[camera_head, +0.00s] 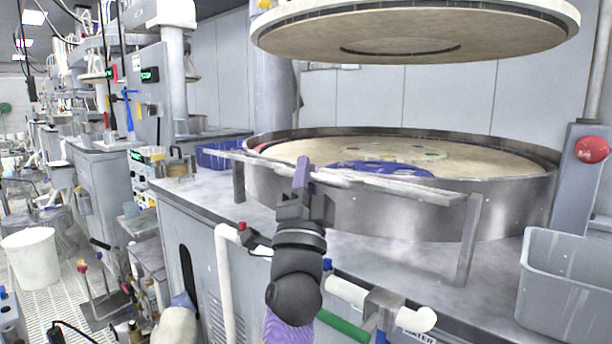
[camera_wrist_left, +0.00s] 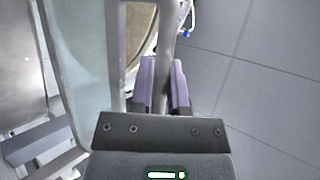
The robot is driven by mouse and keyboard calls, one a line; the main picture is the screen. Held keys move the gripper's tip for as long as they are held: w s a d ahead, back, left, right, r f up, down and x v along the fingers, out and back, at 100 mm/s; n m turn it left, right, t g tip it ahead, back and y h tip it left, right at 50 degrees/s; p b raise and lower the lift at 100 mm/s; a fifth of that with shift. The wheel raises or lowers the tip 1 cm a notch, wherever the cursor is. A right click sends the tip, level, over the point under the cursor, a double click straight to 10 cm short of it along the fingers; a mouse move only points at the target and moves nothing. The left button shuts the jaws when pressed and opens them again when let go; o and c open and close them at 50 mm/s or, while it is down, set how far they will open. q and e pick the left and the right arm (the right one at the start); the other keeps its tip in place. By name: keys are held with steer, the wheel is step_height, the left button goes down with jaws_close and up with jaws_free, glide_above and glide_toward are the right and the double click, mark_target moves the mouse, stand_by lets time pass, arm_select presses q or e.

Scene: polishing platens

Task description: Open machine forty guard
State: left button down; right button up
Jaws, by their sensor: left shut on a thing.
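The guard (camera_head: 395,188) is a long, pale, see-through bar with legs, standing across the front of the large round polishing machine. My left gripper (camera_head: 303,172) has purple fingertips and is shut on the guard's upper edge, near its middle. In the left wrist view the purple fingers (camera_wrist_left: 164,85) stand on either side of the grey guard rail (camera_wrist_left: 167,48). The machine's round metal basin (camera_head: 400,212) holds a beige platen (camera_head: 480,158) with a blue disc (camera_head: 380,168) on it. My right gripper is not in view.
A large upper plate (camera_head: 415,30) hangs above the basin. A grey bin (camera_head: 568,290) stands at the right, below a red button (camera_head: 592,150). White pipes (camera_head: 228,270) run along the bench front. A white bucket (camera_head: 30,257) stands on the floor at the left.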

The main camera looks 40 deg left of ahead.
arm_select(q)
steer(key=c, duration=0.6)
jaws_free()
steer(key=shift+d, duration=0.2)
steer(key=b+v, duration=0.1)
steer(key=v, duration=0.9)
steer(key=shift+r, duration=0.1)
steer(key=shift+c, duration=0.2)
